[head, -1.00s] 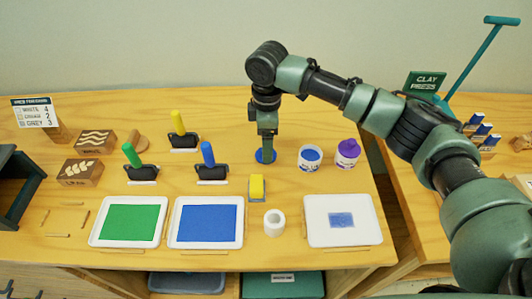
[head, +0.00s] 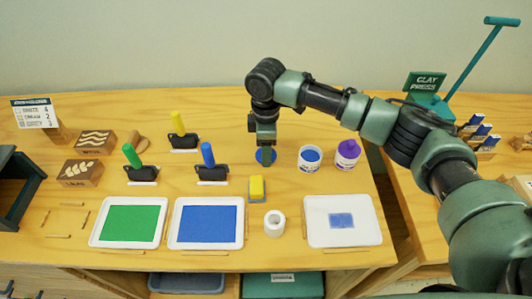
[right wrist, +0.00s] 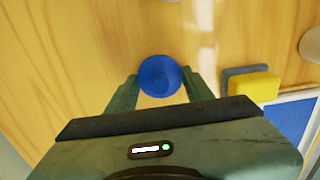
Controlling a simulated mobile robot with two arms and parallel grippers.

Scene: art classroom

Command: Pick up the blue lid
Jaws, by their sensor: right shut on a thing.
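The blue lid (head: 259,156) is a small round disc on the wooden table, left of the open pot of blue paint (head: 310,158). My right gripper (head: 267,160) points straight down over it and hides its middle in the head view. In the right wrist view the lid (right wrist: 160,74) sits between the two green fingers, which are shut on its sides. It appears at table height; I cannot tell whether it is clear of the surface. My left gripper is not in view.
A yellow-topped block (head: 256,187) and a white roll (head: 274,223) are in front of the lid. A purple-lidded pot (head: 347,154) stands at right. Green (head: 129,222) and blue (head: 206,222) paint trays line the front. Open table lies behind the lid.

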